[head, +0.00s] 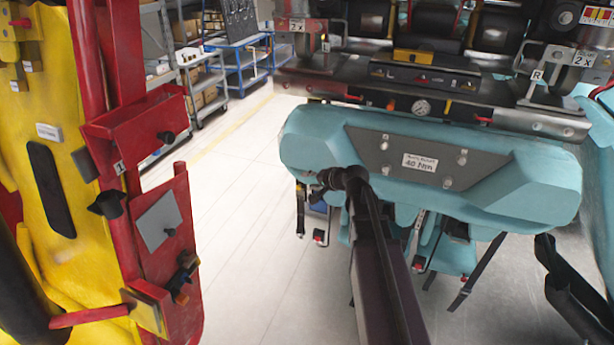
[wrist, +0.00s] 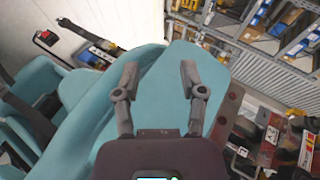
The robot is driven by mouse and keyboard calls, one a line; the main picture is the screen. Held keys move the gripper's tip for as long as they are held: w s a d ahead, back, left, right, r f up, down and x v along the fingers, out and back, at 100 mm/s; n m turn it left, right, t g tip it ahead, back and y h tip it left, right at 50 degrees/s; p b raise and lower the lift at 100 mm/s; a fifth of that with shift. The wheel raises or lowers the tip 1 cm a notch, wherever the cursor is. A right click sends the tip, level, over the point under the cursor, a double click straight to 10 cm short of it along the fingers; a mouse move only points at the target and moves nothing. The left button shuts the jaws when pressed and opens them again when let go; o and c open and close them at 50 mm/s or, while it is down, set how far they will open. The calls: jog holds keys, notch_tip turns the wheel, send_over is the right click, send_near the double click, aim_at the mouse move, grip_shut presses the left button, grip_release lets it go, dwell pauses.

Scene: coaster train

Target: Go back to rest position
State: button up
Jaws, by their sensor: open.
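My gripper (wrist: 160,78) is open in the wrist view, its two fingers apart with nothing between them. A teal padded part of the coaster train (wrist: 157,100) lies behind the fingers in that view; I cannot tell whether they touch it. In the head view my arm reaches up from the bottom to the left part of the teal panel (head: 310,150). The panel bears a grey plate with a white label (head: 420,163) reading 40 Nm.
A red and yellow structure (head: 160,240) stands close on the left. A dark machine bar with a gauge (head: 421,107) runs above the panel. Black straps (head: 478,270) hang at right. Shelves (head: 205,85) stand behind. Pale floor (head: 240,200) is free between.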

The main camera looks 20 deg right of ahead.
jog(key=s+a+f+n+g+h+b, duration=0.3)
jog(key=s+f+n+g+b, duration=0.1)
jog(key=s+f, duration=0.6)
jog(key=s+a+f+n+g+h+b, duration=0.3)
jog(key=s+f+g+b, duration=0.3)
jog(key=s+f, duration=0.4)
jog(key=shift+s+f+n+b, duration=0.3)
jog(key=shift+s+n+b, duration=0.3)
jog(key=shift+s+n, duration=0.5)
jog(key=shift+s, duration=0.1)
